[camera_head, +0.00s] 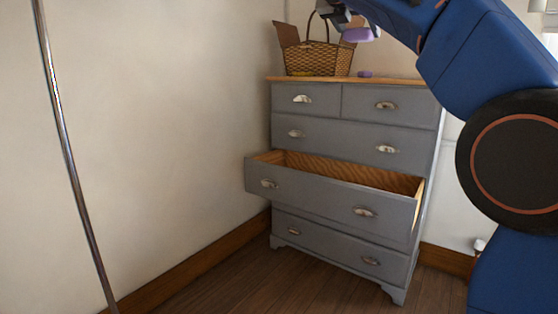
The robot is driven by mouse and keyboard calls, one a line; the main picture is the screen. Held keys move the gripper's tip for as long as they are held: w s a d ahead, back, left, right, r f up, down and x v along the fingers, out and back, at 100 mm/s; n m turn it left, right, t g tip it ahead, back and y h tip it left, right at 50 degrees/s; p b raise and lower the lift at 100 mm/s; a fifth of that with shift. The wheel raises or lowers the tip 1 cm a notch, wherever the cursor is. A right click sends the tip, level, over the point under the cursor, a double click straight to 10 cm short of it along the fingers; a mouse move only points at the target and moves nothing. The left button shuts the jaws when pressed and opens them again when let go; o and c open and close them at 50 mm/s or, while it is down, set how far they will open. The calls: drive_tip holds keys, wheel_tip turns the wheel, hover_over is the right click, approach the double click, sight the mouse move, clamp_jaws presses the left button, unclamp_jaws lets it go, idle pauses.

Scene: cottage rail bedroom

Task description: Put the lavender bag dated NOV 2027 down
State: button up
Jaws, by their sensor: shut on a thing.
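A purple lavender bag (357,35) is in my gripper (350,22), which is shut on it at the top of the view. The bag is held above the top of the grey chest of drawers (318,131), apart from it. Its date is too small to read. Another small purple thing (365,74) lies on the chest top, right of a wicker basket (318,63).
One wide drawer (318,191) of the chest stands open, and the part of its inside that shows looks empty. The basket has raised flaps and a handle. A metal pole (68,150) stands at left. Some chest top right of the basket is clear.

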drive_tip(key=w+a+f+m+g+h, duration=0.1)
drive_tip(key=w+f, duration=0.5)
drive_tip(key=f, duration=0.6)
drive_tip(key=w+f+m+g+h, duration=0.1)
drive_tip(key=w+f, duration=0.5)
drive_tip(key=f, duration=0.6)
drive_tip(key=w+a+f+m+g+h, duration=0.1)
drive_tip(key=w+f, duration=0.4)
drive_tip(key=f, duration=0.7)
wheel_tip(320, 180, down, 26)
drive_tip(key=w+d+f, duration=0.1)
drive_tip(key=w+d, duration=0.1)
drive_tip(key=s+d+f, duration=0.2)
drive_tip(key=s+f, duration=0.3)
drive_tip(key=f, duration=0.7)
drive_tip(key=s+d+f, duration=0.3)
drive_tip(key=s+f, duration=0.2)
drive_tip(key=f, duration=0.6)
drive_tip(key=s+d+f, duration=0.2)
drive_tip(key=s+f, duration=0.3)
drive_tip(key=f, duration=0.7)
drive_tip(key=w+r+n+t+y, duration=0.3)
drive_tip(key=r+n+t+y, duration=0.2)
drive_tip(key=r, duration=1.1)
drive_tip(key=shift+a+n+y, duration=0.15)
drive_tip(key=shift+n+y, duration=0.75)
